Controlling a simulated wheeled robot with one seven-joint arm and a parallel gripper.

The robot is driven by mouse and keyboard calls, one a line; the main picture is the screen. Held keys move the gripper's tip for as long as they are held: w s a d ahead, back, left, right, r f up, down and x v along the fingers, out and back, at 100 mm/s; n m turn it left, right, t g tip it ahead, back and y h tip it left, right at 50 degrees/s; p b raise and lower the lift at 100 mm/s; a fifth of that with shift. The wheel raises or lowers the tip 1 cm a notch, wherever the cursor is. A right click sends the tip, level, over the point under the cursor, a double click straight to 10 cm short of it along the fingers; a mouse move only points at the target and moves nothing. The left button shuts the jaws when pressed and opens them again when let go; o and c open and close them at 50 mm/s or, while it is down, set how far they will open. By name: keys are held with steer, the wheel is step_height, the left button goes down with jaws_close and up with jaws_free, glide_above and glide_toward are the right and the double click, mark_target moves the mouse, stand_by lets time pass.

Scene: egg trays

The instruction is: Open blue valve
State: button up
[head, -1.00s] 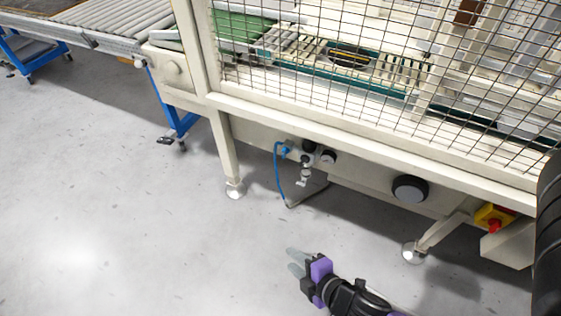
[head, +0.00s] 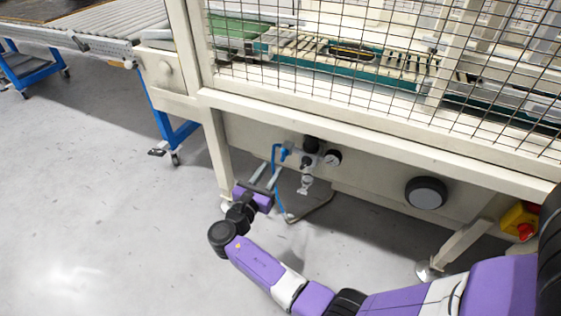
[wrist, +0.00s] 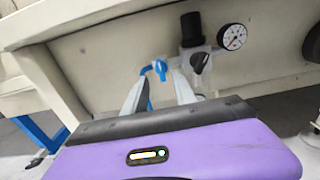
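The blue valve (head: 286,149) sits on the cream panel under the machine's mesh guard, at the left end of an air-fitting group. In the wrist view the blue valve (wrist: 160,68) shows just above and between my fingertips. My gripper (head: 270,172) is open and empty, with its fingers pointing up toward the panel. In the wrist view its two grey fingers (wrist: 160,82) stand apart. The fingertips look close to the valve in the head view; I cannot tell whether they touch it. A blue hose hangs below the valve.
A pressure gauge (head: 333,158), a black regulator knob (wrist: 191,28) and a black-capped fitting (wrist: 200,62) sit right of the valve. A machine leg (head: 218,150) stands just left of my gripper. A large black knob (head: 426,193) is farther right.

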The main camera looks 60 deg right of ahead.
mark_target(281, 155)
steer(key=d, duration=0.2)
steer(key=d+b, duration=0.1)
steer(key=d, duration=0.2)
steer(key=w+d, duration=0.1)
steer(key=d, duration=0.1)
steer(key=shift+d+b, duration=0.3)
steer(key=shift+b, duration=0.05)
jaws_close()
